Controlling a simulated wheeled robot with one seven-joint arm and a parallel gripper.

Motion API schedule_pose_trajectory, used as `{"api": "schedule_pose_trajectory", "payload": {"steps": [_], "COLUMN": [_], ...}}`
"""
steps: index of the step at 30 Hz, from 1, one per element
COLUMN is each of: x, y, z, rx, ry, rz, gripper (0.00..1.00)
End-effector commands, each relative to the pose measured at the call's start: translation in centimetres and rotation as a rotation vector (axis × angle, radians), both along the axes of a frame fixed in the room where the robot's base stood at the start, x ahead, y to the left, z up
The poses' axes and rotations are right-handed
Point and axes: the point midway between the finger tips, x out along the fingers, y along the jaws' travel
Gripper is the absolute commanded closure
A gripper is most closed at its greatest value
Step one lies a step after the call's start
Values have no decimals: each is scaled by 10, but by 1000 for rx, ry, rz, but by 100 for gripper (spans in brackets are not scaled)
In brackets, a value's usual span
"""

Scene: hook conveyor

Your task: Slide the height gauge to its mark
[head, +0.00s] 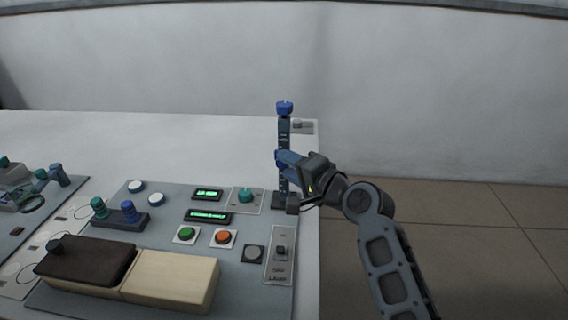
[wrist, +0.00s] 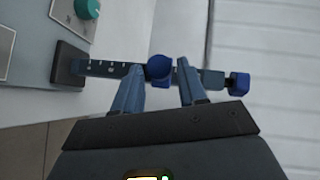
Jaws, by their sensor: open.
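The height gauge is a dark upright post (head: 284,130) with white marks, a blue cap (head: 285,107) and a dark base (head: 285,200), at the panel's far right corner. In the wrist view the post lies across the picture, base (wrist: 69,65) at left and cap (wrist: 238,82) at right. Its round blue slider knob (wrist: 159,68) sits partway along. My gripper (wrist: 160,72) is open, one blue finger on each side of the knob, with gaps visible. In the head view my gripper (head: 283,160) is at the post's mid-height and hides part of it.
The grey panel (head: 150,210) left of the gauge carries a green button (head: 186,234), an orange button (head: 223,237), a teal knob (head: 245,195) and a slide switch (head: 280,250). A brown and cream block pair (head: 170,278) lies in front. Open floor (head: 470,240) is at right.

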Motion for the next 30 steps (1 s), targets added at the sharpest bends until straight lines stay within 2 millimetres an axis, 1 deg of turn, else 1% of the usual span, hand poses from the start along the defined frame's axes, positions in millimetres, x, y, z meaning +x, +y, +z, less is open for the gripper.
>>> {"api": "schedule_pose_trajectory", "payload": {"steps": [3,9,13,22,24,26,29,30], "x": [-15,-32,-36,-37,-40,-47,-68,-79], "y": [-14,-30,-34,-34,-36,-39,-50,-56], "z": [2,7,9,9,3,-6,-30,-42], "rx": [0,-1,-1,-2,-6,-15,-49,-69], "ry": [-1,-1,0,0,0,-2,-13,-19], "rz": [-2,-2,-1,-2,-8,-23,-64,-85], "gripper": [58,58,58,58,58,58,58,58]}}
